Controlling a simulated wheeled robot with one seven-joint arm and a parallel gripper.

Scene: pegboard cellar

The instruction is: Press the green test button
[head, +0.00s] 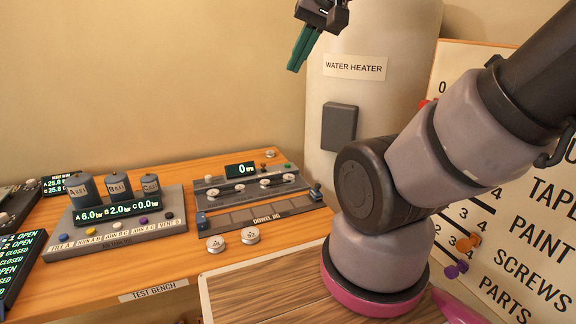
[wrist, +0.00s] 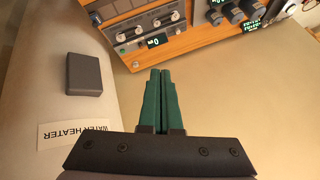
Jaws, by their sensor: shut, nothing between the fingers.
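My gripper (head: 296,66) hangs high at the top of the head view, in front of the water heater's left edge. Its two green fingers are shut together and empty. They also show shut in the wrist view (wrist: 160,74), apart from the bench. The dowel jig panel (head: 258,213) lies on the bench below the gripper, with a small display reading 0 (head: 240,170). A small, dark greenish button (head: 287,165) seems to sit at the panel's back right corner. It is too small to read any label. The panel shows beyond the fingertips in the wrist view (wrist: 150,20).
The water heater (head: 378,90) stands behind the bench with a grey box (head: 339,126) on it. A gauge panel (head: 118,240) with several coloured buttons is at the left. Two white round knobs (head: 250,235) lie at the front. A lettered board (head: 530,220) is at the right.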

